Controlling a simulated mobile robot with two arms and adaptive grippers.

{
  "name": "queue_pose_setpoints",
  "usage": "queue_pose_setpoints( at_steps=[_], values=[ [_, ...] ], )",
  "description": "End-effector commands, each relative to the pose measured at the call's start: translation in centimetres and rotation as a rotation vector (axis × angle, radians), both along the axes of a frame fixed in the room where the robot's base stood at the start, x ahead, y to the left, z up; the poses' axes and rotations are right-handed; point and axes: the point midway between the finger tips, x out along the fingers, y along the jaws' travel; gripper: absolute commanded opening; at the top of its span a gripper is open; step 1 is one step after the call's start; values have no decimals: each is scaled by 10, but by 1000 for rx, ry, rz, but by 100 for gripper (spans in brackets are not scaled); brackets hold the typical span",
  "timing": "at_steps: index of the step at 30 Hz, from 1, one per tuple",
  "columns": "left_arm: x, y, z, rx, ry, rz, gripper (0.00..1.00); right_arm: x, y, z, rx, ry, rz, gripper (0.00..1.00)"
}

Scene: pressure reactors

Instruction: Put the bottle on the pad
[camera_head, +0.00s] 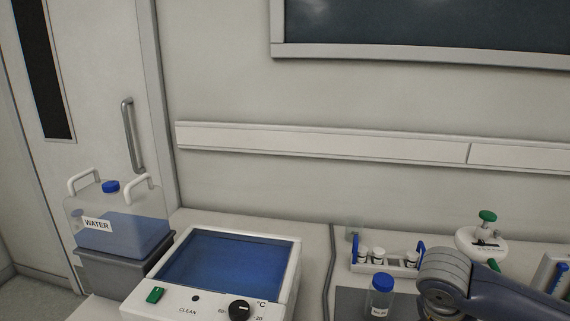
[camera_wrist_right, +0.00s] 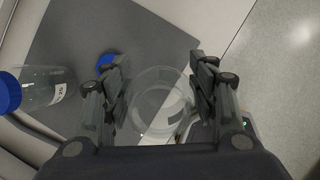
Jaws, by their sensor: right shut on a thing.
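My right gripper (camera_wrist_right: 153,95) is shut on a clear round glass vessel (camera_wrist_right: 160,105), seen between its two fingers in the right wrist view. I cannot tell whether this is the task's bottle. A dark grey pad (camera_wrist_right: 150,35) lies beyond and below it; whether the vessel touches it is unclear. A clear bottle with a blue cap and white label (camera_wrist_right: 45,90) is left of the gripper. Another blue cap (camera_wrist_right: 105,62) shows beside the left finger. My left gripper is not in view.
A rack with small vials (camera_head: 384,261) and a white device with a green knob (camera_head: 483,241) stand behind. A blue-topped heating unit (camera_head: 225,262) and a water canister (camera_head: 121,225) are at left. A cable (camera_head: 329,270) runs along the bench.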

Motion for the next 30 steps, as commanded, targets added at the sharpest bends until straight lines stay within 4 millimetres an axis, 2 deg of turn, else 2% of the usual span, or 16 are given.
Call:
queue_pose_setpoints(
  at_steps=[8, 17, 30],
  values=[
    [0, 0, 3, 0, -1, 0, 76, -11, 34, -3, -1, -3, -371, 25],
    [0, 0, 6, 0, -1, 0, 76, -31, 70, -5, 0, 4, -858, 25],
    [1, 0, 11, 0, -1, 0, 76, -64, 118, 10, 2, 3, -1625, 25]
  ],
)
